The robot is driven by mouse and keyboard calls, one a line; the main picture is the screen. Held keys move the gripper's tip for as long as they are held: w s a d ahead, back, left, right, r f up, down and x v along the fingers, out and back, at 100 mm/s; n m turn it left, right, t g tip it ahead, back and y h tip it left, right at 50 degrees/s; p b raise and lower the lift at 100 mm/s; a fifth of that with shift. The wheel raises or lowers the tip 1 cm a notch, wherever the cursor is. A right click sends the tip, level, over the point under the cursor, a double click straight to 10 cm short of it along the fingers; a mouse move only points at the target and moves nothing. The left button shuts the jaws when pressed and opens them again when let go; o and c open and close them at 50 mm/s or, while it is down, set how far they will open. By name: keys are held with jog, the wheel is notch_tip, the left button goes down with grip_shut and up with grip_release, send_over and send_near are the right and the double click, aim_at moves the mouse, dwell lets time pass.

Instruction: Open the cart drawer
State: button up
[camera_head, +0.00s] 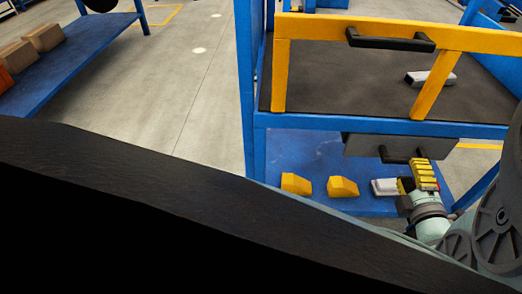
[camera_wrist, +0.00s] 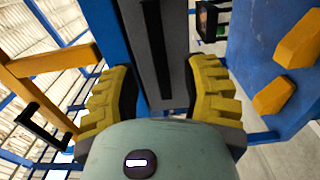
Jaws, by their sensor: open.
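The cart drawer (camera_head: 362,146) has a grey front under the cart's upper shelf, with a black bar handle (camera_head: 393,158). It looks shut or nearly so. My gripper (camera_head: 424,174), with yellow ridged fingers, is at the right end of the handle and partly covers it. In the wrist view my gripper (camera_wrist: 163,85) is open, one finger on each side. The black handle (camera_wrist: 157,45) runs lengthwise in the gap between them, in front of the grey drawer front (camera_wrist: 177,45). No finger visibly touches the handle. I cannot tell how deep it lies between the fingertips.
The blue cart frame (camera_head: 246,90) has a yellow rail (camera_head: 310,28) with another black handle (camera_head: 390,40). Yellow blocks (camera_head: 342,187) and a pale item (camera_head: 384,187) lie on the lower shelf. A blue shelf with boxes (camera_head: 42,37) stands left; floor between is clear.

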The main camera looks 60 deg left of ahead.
aim_at(407, 163)
jog(key=x, duration=0.4)
jog(key=shift+a+b, duration=0.1)
jog(key=shift+b, duration=0.2)
jog(key=shift+o, duration=0.4)
grip_shut()
